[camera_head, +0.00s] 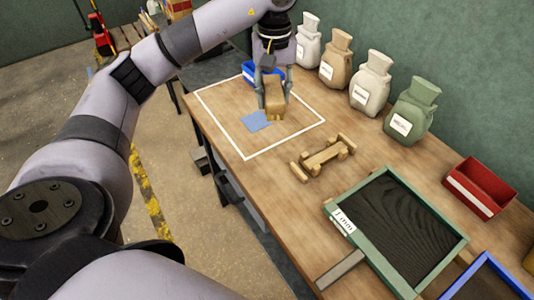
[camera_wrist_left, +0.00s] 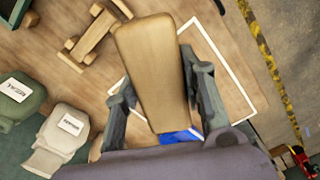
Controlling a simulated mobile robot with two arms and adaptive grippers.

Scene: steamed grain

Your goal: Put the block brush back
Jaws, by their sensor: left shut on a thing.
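My left gripper (camera_head: 274,93) is shut on the block brush (camera_head: 275,104), a long wooden block, and holds it over the white-outlined area of the table. In the left wrist view the brush (camera_wrist_left: 150,65) sits between the two fingers of the left gripper (camera_wrist_left: 162,95). Its bristles cannot be made out. A low wooden rack (camera_head: 322,157) stands on the table right of and nearer than the brush; it also shows in the left wrist view (camera_wrist_left: 95,38). It looks empty. My right gripper is not in view.
A blue patch (camera_head: 256,121) lies inside the white outline (camera_head: 247,157). Several labelled sacks (camera_head: 370,82) line the wall. A green-framed sieve (camera_head: 395,230) and red bin (camera_head: 479,187) are at right.

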